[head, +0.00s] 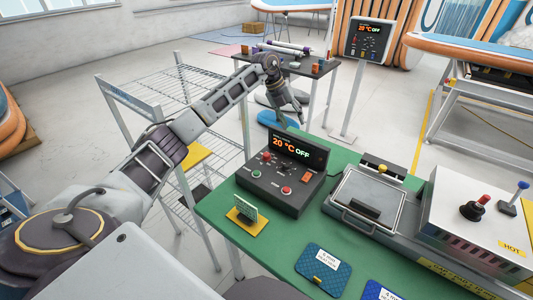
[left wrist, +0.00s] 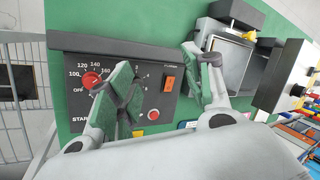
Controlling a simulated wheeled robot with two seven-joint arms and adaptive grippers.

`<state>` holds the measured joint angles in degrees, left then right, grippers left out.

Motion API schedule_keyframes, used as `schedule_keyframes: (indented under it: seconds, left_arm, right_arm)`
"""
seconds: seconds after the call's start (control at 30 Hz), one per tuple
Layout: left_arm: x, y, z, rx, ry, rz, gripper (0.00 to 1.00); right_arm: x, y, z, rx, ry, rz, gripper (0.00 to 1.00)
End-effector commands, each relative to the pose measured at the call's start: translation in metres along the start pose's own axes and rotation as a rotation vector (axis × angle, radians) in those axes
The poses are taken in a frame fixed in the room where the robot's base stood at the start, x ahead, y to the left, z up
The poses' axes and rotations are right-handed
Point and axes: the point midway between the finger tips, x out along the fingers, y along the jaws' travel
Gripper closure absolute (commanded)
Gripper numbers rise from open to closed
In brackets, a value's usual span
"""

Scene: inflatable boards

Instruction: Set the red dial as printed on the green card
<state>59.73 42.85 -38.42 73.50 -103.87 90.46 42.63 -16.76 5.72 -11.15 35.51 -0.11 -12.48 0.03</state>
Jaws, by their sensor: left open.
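The red dial (head: 267,156) is on the top of a dark control box (head: 262,181) whose display reads 20 °C OFF. In the left wrist view the red dial (left wrist: 91,80) shows beside printed marks OFF, 100, 120 and 140. My left gripper (head: 297,112) is open and empty above the back of the box. Its fingers (left wrist: 158,65) hide part of the panel, including most of a second scale. My right gripper is out of view.
An orange switch (head: 307,177) and a red button (head: 286,190) share the panel. A hinged press (head: 368,195) stands right of the box. Blue mats (head: 323,266) lie on the front of the green table (head: 270,245). A wire rack (head: 180,95) stands to the left.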

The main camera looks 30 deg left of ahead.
Motion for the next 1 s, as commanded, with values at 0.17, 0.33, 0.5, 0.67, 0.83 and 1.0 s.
schedule_keyframes:
  seconds: [0.17, 0.33, 0.5, 0.67, 0.83, 1.0]
  left_arm:
    - [-0.003, 0.045, -0.009, -0.115, 0.013, 0.21, 0.49]
    - [-0.011, 0.077, -0.016, -0.217, 0.004, 0.369, 0.49]
    - [-0.017, 0.092, -0.019, -0.269, -0.004, 0.443, 0.49]
    - [-0.018, 0.094, -0.02, -0.276, -0.006, 0.453, 0.49]
    - [-0.018, 0.093, -0.019, -0.275, -0.005, 0.452, 0.49]
    - [-0.016, 0.094, -0.02, -0.274, -0.005, 0.451, 0.49]
  right_arm:
    - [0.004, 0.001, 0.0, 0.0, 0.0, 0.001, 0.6]
    - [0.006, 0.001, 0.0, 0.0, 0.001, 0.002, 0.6]
    - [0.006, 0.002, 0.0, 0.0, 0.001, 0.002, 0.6]
    - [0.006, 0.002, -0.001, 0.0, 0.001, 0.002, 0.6]
    - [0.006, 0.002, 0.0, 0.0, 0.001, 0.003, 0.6]
    - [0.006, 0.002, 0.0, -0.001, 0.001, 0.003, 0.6]
